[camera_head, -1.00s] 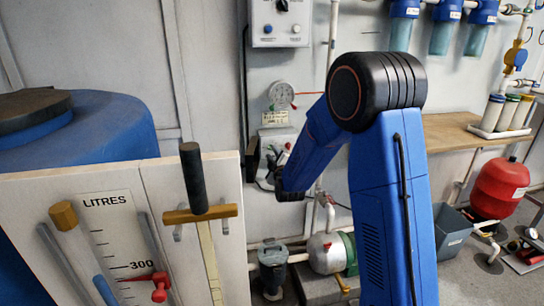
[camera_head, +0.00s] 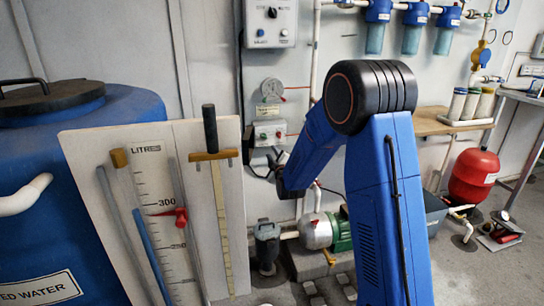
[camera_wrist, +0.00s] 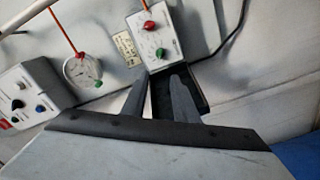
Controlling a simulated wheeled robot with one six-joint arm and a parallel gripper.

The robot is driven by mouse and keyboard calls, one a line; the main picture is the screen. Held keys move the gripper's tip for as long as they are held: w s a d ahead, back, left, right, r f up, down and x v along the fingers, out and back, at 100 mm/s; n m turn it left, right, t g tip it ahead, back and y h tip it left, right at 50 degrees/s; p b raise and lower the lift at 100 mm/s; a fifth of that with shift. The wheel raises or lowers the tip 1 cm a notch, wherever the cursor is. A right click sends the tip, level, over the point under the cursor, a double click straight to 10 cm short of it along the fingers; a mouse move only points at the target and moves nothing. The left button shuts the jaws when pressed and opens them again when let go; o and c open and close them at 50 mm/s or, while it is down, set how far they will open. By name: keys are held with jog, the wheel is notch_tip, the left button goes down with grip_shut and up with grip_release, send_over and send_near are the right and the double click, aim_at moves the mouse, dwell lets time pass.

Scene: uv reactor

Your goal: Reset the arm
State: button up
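My blue arm stands folded in the middle of the head view. Its forearm slants down and left to a dark wrist end in front of the wall. My gripper (camera_wrist: 160,80) shows in the wrist view with its two dark fingers apart and nothing between them. Beyond the fingertips is a small white control box (camera_wrist: 155,38) with a red and a green knob. This box also shows on the wall in the head view (camera_head: 269,132). In the head view I cannot make out the fingers.
A level board (camera_head: 95,165) marked in litres stands in front of a blue water tank (camera_head: 130,105) at left. A pump (camera_head: 316,232) sits on the floor behind my arm. A red pressure vessel (camera_head: 474,175) and a wooden bench (camera_head: 433,122) are at right. The front-right floor is clear.

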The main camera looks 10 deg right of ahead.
jog(key=shift+s, duration=0.1)
jog(key=s+d+r+m+g, duration=0.1)
jog(key=s+r+m+g, duration=0.25)
jog(key=s, duration=0.85)
jog(key=s+d+r+m+g, duration=0.2)
jog(key=s+r+g, duration=0.15)
jog(key=s, duration=0.85)
jog(key=s+d+f+m+g, duration=0.1)
jog(key=s+f+m+g, duration=0.1)
jog(key=s, duration=1.5)
jog(key=s+d+f+m+g, duration=0.1)
jog(key=s+m+g, duration=0.3)
jog(key=s, duration=1.4)
jog(key=shift+s+f+m, duration=0.25)
jog(key=shift+f+m, duration=0.1)
jog(key=shift+f, duration=0.15)
